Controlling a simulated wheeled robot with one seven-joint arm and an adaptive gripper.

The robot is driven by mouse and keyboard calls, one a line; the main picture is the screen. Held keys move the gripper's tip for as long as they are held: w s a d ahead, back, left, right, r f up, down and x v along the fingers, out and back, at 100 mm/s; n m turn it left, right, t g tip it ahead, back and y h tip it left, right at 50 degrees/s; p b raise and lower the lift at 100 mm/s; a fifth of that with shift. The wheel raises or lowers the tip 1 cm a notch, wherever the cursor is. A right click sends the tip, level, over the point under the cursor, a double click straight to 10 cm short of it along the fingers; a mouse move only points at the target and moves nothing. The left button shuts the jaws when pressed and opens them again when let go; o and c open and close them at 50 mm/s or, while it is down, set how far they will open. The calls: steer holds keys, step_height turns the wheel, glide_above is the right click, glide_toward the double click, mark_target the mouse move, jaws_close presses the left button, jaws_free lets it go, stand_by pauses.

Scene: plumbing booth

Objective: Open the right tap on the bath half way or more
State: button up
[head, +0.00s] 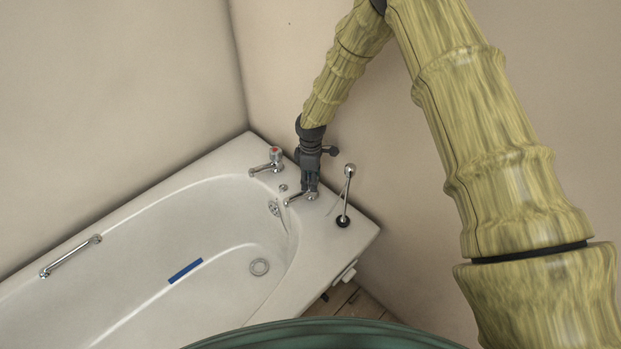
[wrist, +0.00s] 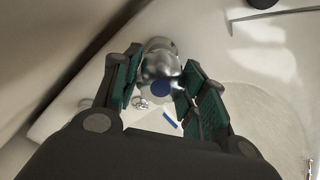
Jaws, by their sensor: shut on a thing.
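The bath (head: 190,190) is white and stands in the corner against the walls. The right tap (head: 297,199) is chrome and sits on the bath's end rim, mostly covered by my gripper in the head view. In the wrist view the right tap (wrist: 160,62) has a blue-marked top and lies between the two fingers. My gripper (head: 311,188) points down from above and is shut on this tap's head; in the wrist view the gripper (wrist: 158,88) has a green-padded finger on each side of it. The left tap (head: 270,161), with a red-marked top, stands apart from my gripper.
A chrome upright with a round head (head: 347,190) stands on the rim close to the right of my gripper. A chrome grab rail (head: 70,256) and a blue strip (head: 185,271) are along the bath. The wall (head: 420,170) is close behind.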

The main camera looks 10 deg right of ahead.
stand_by(0.3)
steer(key=o, duration=1)
steer(key=shift+o, duration=0.2)
steer(key=shift+r, duration=0.15)
step_height(320, 180, up, 12)
